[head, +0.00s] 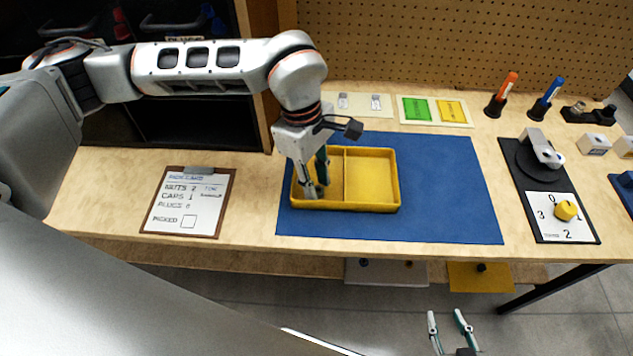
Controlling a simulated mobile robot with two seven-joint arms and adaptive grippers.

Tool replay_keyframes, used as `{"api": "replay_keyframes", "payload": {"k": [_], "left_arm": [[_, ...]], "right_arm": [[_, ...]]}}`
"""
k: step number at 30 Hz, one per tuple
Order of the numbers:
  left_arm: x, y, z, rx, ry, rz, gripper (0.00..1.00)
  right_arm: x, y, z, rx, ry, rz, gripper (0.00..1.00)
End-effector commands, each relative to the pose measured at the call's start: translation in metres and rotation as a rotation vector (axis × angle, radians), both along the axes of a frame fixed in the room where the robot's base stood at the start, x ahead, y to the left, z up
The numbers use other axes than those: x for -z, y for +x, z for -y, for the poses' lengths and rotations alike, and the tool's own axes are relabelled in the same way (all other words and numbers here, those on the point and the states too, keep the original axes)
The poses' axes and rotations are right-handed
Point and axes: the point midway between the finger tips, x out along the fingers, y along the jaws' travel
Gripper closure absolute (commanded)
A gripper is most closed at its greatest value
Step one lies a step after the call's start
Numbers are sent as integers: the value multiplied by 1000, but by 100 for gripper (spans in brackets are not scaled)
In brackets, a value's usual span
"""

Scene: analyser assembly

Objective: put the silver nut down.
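My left gripper (316,190) points down into the left compartment of the yellow two-part tray (372,207), which stands on the blue mat (445,190). Its fingertips are low inside the compartment, near the front wall. I cannot make out the silver nut; the fingers and wrist cover much of that compartment, and whether they are shut on anything is unclear. The tray's right compartment looks empty. My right gripper (449,322) is at the bottom edge, in front of the table, with its fingers apart and nothing between them.
A clipboard order card (188,202) lies left of the mat. Green and yellow cards (417,109) lie behind it. Orange (501,95) and blue (546,99) markers stand at the back right. A black board with a dial (565,211) is right. The mat's right part is clear.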

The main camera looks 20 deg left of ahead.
Motion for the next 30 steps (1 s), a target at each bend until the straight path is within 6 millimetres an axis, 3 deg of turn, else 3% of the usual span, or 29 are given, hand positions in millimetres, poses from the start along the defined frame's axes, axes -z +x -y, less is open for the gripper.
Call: {"api": "replay_keyframes", "payload": {"k": [9, 15, 21, 30], "left_arm": [[-66, 3, -9, -1, 0, 8, 76], [-97, 3, -14, -1, 0, 5, 76], [-111, 3, -17, -1, 0, 1, 76], [-112, 3, -17, 0, -1, 0, 76]], "right_arm": [[-11, 4, -1, 1, 9, 11, 66], [-11, 1, -3, 1, 13, 5, 66], [-6, -3, -4, 0, 14, -6, 66], [-5, -5, -4, 0, 14, -10, 66]]}}
